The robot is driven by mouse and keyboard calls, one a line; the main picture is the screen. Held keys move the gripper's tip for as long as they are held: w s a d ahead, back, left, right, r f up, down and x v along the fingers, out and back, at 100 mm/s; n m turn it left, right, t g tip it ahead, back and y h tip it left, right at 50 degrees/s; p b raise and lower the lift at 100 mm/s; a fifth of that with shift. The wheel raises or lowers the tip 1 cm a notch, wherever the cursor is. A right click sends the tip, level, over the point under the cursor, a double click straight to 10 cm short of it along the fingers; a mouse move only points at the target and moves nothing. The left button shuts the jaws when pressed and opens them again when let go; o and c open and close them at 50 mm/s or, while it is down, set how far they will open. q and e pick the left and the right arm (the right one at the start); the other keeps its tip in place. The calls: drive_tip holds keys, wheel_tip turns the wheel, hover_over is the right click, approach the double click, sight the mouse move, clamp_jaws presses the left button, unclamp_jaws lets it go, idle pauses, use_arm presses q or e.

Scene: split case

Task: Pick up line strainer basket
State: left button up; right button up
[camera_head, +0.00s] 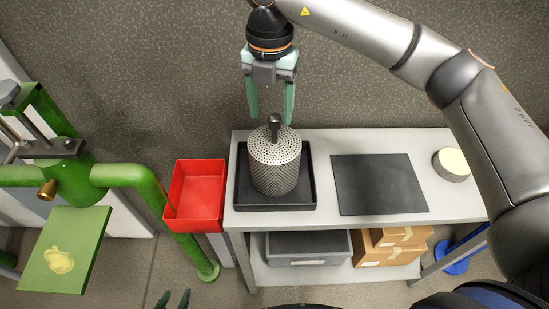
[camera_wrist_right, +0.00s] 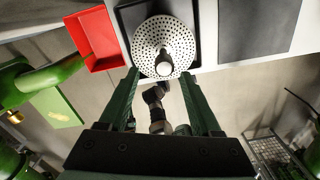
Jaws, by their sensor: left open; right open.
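The line strainer basket (camera_head: 275,165) is a perforated grey metal cylinder standing upright in a black tray (camera_head: 276,203). A dark stem handle (camera_head: 274,124) rises from its top. My right gripper (camera_head: 272,112) is open and points down over the basket, its green fingers either side of the handle's line. In the right wrist view the basket's perforated lid (camera_wrist_right: 163,40) and round handle knob (camera_wrist_right: 164,67) show between and beyond the open fingertips (camera_wrist_right: 159,75). I cannot tell whether the fingers touch the handle. My left gripper (camera_head: 173,299) is open at the bottom edge, only its tips showing.
A red bin (camera_head: 195,195) hangs left of the grey table (camera_head: 325,150). A dark mat (camera_head: 380,185) and a round pale-topped tin (camera_head: 451,164) lie to the right. A grey crate (camera_head: 308,246) and cartons (camera_head: 395,246) sit below.

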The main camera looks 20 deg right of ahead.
sight(274, 116)
drive_tip(key=f, duration=0.3)
drive_tip(key=d+f, duration=0.1)
drive_tip(key=f, duration=0.1)
drive_tip(key=shift+w+f+p, duration=0.1)
drive_tip(key=shift+w+p, duration=0.1)
drive_tip(key=shift+p, duration=0.15)
drive_tip(key=shift+c, duration=0.2)
clamp_jaws()
drive_tip(key=shift+a, duration=0.1)
idle(0.7)
